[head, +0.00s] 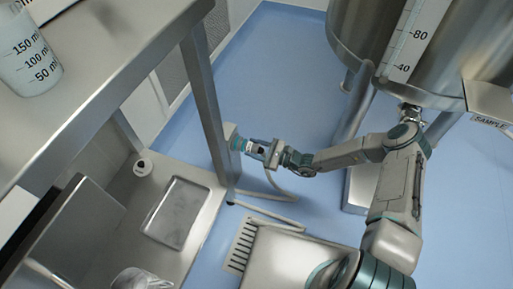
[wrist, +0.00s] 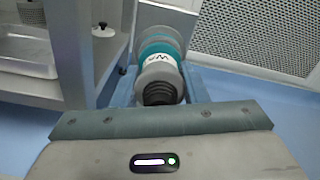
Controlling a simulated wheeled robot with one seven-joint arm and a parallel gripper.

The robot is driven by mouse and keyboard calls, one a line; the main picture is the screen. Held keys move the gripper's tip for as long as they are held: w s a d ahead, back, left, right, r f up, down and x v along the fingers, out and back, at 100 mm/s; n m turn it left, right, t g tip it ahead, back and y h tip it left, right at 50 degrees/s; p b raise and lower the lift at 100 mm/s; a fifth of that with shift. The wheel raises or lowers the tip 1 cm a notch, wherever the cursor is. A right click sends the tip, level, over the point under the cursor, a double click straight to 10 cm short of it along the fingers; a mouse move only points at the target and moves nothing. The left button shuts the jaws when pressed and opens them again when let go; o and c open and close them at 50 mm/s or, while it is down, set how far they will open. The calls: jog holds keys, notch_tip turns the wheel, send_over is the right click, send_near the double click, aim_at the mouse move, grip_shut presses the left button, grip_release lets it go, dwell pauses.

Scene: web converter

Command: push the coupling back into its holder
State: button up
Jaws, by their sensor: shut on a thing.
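The coupling (head: 238,144) has a teal ring, a white band with dark lettering and a black ribbed end. It also shows in the wrist view (wrist: 160,68), where it points away from me. My gripper (head: 256,150) is shut on the coupling, with a finger on either side of its near end. The light-coloured holder (head: 229,131) is at the bench leg, at the coupling's far end. It shows as a pale round part behind the teal ring in the wrist view (wrist: 160,34). Whether the coupling is fully seated in it I cannot tell.
A steel bench (head: 85,75) with a leg (head: 207,95) stands left of my gripper. A tray (head: 176,212) lies on its lower shelf. A pale hose (head: 268,220) hangs below the gripper. A large steel tank (head: 440,50) is at right. Blue floor (head: 285,75) is clear behind.

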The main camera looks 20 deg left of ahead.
jog(key=shift+a, duration=0.55)
jog(key=o, duration=1.4)
jog(key=d+p, duration=0.1)
jog(key=d, duration=0.3)
jog(key=d+p, duration=0.1)
jog(key=d, duration=0.4)
jog(key=s+d+p, duration=0.1)
jog(key=d, duration=0.3)
jog(key=shift+d+r+p, duration=0.1)
jog(key=shift+d+p, duration=0.25)
jog(key=shift+d, duration=0.05)
